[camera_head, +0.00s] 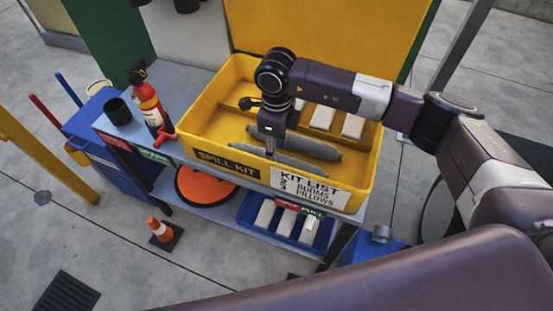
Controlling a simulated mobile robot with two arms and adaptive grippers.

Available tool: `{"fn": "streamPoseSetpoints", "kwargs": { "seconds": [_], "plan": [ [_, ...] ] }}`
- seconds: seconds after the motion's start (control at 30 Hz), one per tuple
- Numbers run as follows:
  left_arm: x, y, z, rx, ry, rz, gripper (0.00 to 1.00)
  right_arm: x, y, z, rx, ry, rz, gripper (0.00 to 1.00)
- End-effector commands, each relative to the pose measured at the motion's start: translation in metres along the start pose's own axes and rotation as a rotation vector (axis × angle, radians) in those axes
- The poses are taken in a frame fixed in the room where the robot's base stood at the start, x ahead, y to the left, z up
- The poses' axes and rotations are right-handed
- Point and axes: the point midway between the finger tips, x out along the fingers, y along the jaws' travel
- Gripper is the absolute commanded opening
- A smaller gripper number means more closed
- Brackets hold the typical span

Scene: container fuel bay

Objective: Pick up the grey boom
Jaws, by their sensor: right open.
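Two grey booms lie side by side in the yellow spill kit bin (367,168). The farther grey boom (318,148) and the nearer grey boom (300,165) both lie along the bin's front half. My right gripper (270,148) points down into the bin at the left ends of the booms. It is open, and I cannot tell whether its fingers touch a boom. The gripper hides part of the booms' left ends. My left gripper is not in view.
White pillows (322,117) lie in the bin's back section behind a divider. Below are a blue tray (257,228) and small traffic cone (160,230).

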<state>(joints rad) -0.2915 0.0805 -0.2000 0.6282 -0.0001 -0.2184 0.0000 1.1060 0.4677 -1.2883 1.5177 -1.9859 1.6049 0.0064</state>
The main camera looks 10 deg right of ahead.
Motion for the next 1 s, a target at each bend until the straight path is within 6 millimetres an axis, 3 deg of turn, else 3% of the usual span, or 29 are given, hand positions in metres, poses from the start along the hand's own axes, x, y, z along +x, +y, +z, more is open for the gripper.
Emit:
{"fn": "streamPoseSetpoints", "kwargs": {
  "seconds": [0.1,0.23,0.5,0.83,1.0],
  "plan": [
    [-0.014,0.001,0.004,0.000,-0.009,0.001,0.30,0.016,0.004,-0.001,-0.001,0.003,0.004,0.42],
    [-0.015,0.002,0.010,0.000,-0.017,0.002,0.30,0.033,0.003,-0.001,0.000,0.001,0.002,0.42],
    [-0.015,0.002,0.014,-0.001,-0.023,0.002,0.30,0.038,0.002,-0.001,-0.001,0.000,0.001,0.42],
    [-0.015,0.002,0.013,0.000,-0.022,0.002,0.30,0.037,0.002,0.000,-0.001,0.000,0.001,0.07],
    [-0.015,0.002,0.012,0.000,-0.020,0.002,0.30,0.037,0.002,0.000,-0.001,-0.001,0.000,0.06]
  ]
}}
